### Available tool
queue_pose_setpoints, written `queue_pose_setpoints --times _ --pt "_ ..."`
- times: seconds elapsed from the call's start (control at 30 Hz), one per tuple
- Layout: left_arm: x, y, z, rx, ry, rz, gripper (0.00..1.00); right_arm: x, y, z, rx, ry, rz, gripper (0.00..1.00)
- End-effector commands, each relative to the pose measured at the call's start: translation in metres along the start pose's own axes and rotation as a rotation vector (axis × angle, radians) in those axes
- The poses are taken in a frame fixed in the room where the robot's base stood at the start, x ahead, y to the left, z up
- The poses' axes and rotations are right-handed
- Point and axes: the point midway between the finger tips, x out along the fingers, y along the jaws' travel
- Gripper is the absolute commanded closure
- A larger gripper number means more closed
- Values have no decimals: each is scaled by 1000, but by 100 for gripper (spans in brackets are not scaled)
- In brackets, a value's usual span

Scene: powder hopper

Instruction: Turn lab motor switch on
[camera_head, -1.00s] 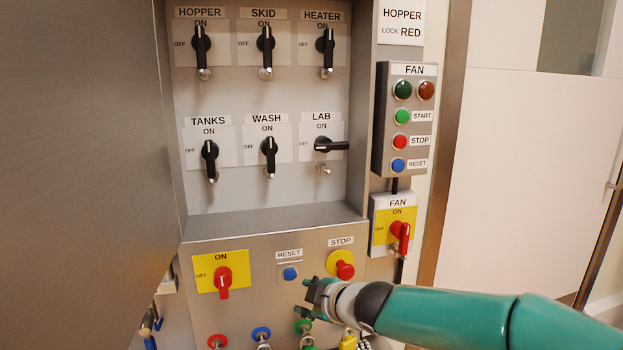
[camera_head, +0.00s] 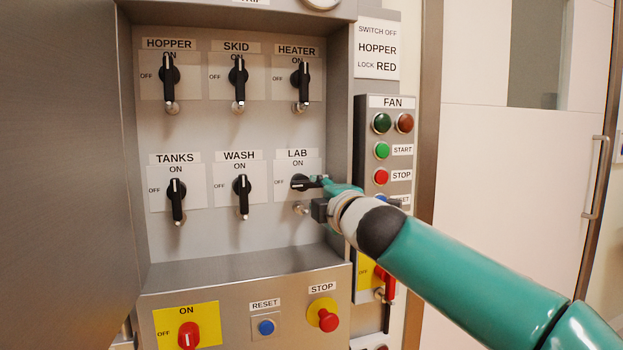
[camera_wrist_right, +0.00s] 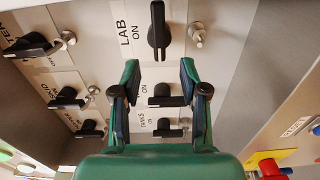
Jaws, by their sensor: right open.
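The LAB switch (camera_head: 303,183) is a black rotary handle on a white plate at the lower right of the recessed panel. Its handle lies level, with the white mark toward OFF at the left. In the right wrist view, the LAB switch (camera_wrist_right: 157,30) stands just beyond my fingertips, lined up between them. My right gripper (camera_head: 322,196) is at the handle's right end, open, and it partly hides that end. In the right wrist view, the right gripper (camera_wrist_right: 160,72) has its two fingers spread with nothing held. My left gripper is not in view.
The WASH switch (camera_head: 241,185) and TANKS switch (camera_head: 176,190) sit to the left, the HEATER switch (camera_head: 301,75) above. A small metal padlock-like stud (camera_head: 300,208) is below LAB. The fan box (camera_head: 399,135) stands right of the recess, close to my right arm.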

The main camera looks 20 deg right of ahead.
Motion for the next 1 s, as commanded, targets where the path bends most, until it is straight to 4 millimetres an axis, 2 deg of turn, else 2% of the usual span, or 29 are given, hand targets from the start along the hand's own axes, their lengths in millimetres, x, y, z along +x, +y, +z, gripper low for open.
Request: queue_pose_setpoints --times 0.03,0.1,0.33,0.5,0.8,1.0 --pt "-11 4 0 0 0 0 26 13 4 0 0 -2 -4 56" --pt "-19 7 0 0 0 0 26 28 4 0 0 0 -3 56" --pt "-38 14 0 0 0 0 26 62 3 -1 -1 1 -2 56" --pt "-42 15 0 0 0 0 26 72 1 -1 -1 1 0 56" --pt "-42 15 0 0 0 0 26 73 0 -1 -1 1 0 56" --pt "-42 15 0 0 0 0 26 73 0 -1 0 1 0 90"
